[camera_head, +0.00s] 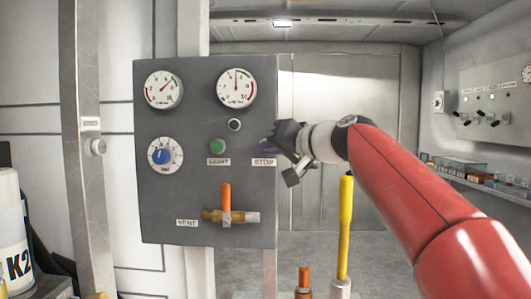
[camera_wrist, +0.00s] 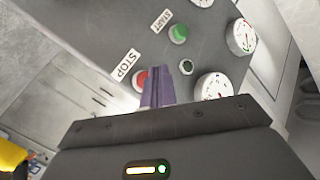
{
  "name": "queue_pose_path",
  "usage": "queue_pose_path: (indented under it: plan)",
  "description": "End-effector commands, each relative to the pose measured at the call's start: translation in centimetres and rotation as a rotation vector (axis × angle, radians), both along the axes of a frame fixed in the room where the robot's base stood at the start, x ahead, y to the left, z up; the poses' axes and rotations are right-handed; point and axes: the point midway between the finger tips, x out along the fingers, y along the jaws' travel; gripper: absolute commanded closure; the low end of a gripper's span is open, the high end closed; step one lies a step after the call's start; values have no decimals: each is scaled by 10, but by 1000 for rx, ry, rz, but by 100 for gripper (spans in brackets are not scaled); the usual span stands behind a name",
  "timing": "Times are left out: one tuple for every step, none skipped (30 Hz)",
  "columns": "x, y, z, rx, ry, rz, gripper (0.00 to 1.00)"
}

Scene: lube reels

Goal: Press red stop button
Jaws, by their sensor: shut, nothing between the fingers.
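The red stop button (camera_wrist: 141,79) shows in the wrist view on the grey panel, beside the STOP label (camera_wrist: 125,65). My gripper's purple fingers (camera_wrist: 158,88) are shut and empty, and they overlap part of the button; I cannot tell whether they touch it. In the head view my gripper (camera_head: 266,146) is at the panel's right side, just above the STOP label (camera_head: 264,162), and hides the button there. The grey control panel (camera_head: 190,215) stands upright and faces me.
Left of the gripper is the green start button (camera_head: 217,146). Two gauges (camera_head: 163,90) sit above, with a blue dial (camera_head: 160,156) at left. An orange vent lever (camera_head: 226,196) sticks up below. A yellow-handled rod (camera_head: 345,225) stands at lower right.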

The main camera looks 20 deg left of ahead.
Motion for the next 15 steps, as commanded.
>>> queue_pose_path:
  plan:
    - [-6, -1, -4, -1, -1, 0, 100]
    - [-8, -2, -4, -1, -1, 0, 100]
    - [-13, -3, -3, 0, 0, 0, 100]
    - [-16, -4, -3, 1, 0, 1, 100]
    - [-18, -4, -3, 0, -1, 1, 100]
    - [-22, -5, -3, -1, -1, 2, 100]
    - [-24, -5, -3, -1, -1, 2, 100]
    - [-26, -6, -2, -1, -1, 2, 100]
    - [-28, -6, -2, -1, 0, 1, 100]
    - [-29, -7, -2, -1, 1, 1, 100]
    - [-29, -7, -2, -1, 1, 1, 100]
    - [-30, -7, -2, -1, 2, 0, 100]
    - [-30, -7, -1, -1, 2, 0, 100]
    - [-30, -7, -1, -1, 2, 0, 100]
    - [-30, -7, -1, -1, 2, 0, 100]
